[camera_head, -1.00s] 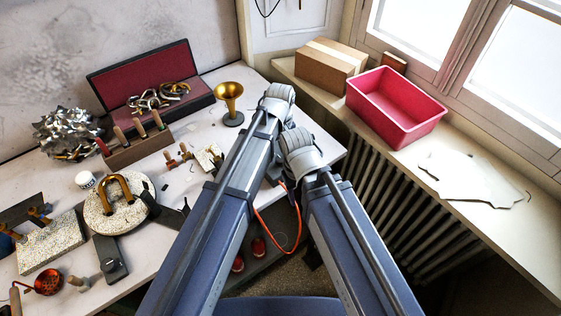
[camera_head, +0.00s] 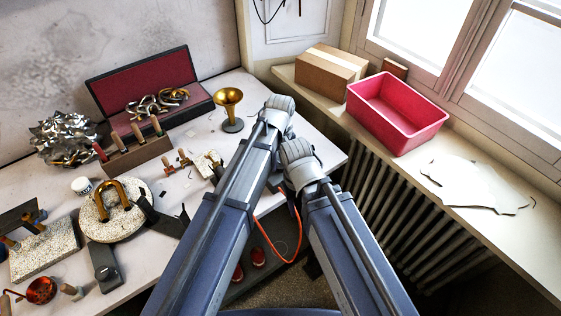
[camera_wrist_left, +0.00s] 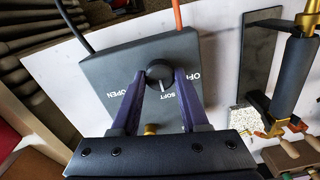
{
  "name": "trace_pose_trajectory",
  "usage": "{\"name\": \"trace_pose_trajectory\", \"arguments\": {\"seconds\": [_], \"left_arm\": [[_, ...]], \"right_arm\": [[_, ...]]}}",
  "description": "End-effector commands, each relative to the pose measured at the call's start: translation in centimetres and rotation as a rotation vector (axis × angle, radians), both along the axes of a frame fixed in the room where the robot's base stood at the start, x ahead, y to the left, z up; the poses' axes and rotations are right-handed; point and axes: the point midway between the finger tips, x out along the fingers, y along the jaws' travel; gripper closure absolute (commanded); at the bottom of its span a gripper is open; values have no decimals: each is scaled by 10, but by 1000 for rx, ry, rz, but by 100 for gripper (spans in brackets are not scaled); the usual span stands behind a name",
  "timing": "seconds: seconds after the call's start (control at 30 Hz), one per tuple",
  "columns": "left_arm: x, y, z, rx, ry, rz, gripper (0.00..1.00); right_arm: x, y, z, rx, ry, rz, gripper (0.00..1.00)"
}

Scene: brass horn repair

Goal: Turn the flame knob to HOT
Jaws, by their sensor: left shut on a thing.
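In the left wrist view, a dark control box (camera_wrist_left: 108,75) carries a round dark knob (camera_wrist_left: 158,69) with a pale pointer line. White words on the box read OPEN, SOFT and OFF; the word HOT is not visible. The pointer appears to face SOFT. My left gripper (camera_wrist_left: 160,78) is shut on the knob, one purple finger on each side. In the head view my left arm hides the knob and the gripper's fingers. My right arm's wrist shows beside it, but its fingers are out of sight.
An orange hose (camera_head: 299,236) hangs between my arms. On the bench are a brass bell on a stand (camera_head: 230,103), a red-lined case (camera_head: 140,75), a tool rack (camera_head: 139,157) and a speckled turntable (camera_head: 90,228). A pink tub (camera_head: 398,125) and cardboard box (camera_head: 328,70) stand on the sill.

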Motion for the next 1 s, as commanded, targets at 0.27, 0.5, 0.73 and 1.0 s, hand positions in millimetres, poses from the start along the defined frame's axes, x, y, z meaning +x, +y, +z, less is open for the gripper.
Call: {"name": "trace_pose_trajectory", "arguments": {"seconds": [0.27,0.5,0.73,1.0], "left_arm": [[0,0,0,0,0,0,100],[0,0,0,0,0,-26,100],[0,0,0,0,0,-153,100],[0,-1,0,0,0,-401,100]], "right_arm": [[0,0,0,0,0,0,50],[0,0,0,0,0,0,50],[0,0,0,0,0,0,50],[0,0,0,0,0,0,50]]}}
